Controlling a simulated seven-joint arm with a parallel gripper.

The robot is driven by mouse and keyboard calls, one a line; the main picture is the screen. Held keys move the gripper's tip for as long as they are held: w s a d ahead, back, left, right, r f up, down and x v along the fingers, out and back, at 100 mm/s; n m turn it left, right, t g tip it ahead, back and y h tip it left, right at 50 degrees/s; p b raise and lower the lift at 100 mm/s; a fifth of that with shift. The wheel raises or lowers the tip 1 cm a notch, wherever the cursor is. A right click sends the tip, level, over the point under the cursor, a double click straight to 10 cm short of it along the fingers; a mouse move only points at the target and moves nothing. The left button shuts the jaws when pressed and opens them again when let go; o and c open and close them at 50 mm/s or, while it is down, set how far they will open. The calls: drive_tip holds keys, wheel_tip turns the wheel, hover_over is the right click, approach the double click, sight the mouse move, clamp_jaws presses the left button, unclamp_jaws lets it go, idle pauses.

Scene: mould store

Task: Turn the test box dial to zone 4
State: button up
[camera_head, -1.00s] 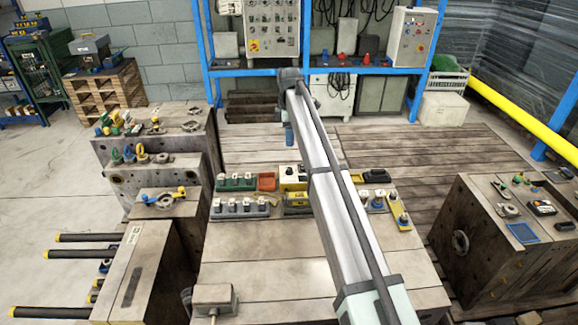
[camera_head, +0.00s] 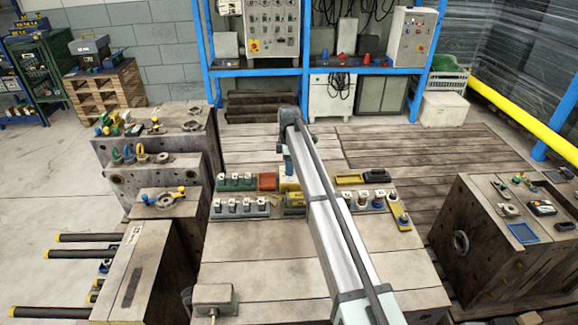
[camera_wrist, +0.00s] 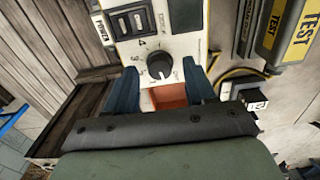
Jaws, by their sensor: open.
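The test box (camera_wrist: 175,45) shows a pale face in the wrist view, with switches marked POWER and a dark panel. In the head view a yellow part of it (camera_head: 290,186) shows, the rest hidden by my arm. Its dark round dial (camera_wrist: 159,66) has printed numbers around it; a 4 is readable at its upper left. A light mark shows on the dial's lower edge, but I cannot tell the zone set. My gripper (camera_wrist: 161,79) is open, its blue fingers on either side of the dial. I cannot tell whether they touch it.
A red tray (camera_head: 267,181) stands left of the box. Rows of small blocks on a grey rack (camera_head: 238,207) lie at the left. A yellow-edged tray (camera_head: 350,179) and small parts lie at the right. The near bench top (camera_head: 265,255) is mostly clear.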

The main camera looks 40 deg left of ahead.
drive_tip(key=shift+f, duration=0.25)
drive_tip(key=shift+c, duration=0.3)
clamp_jaws()
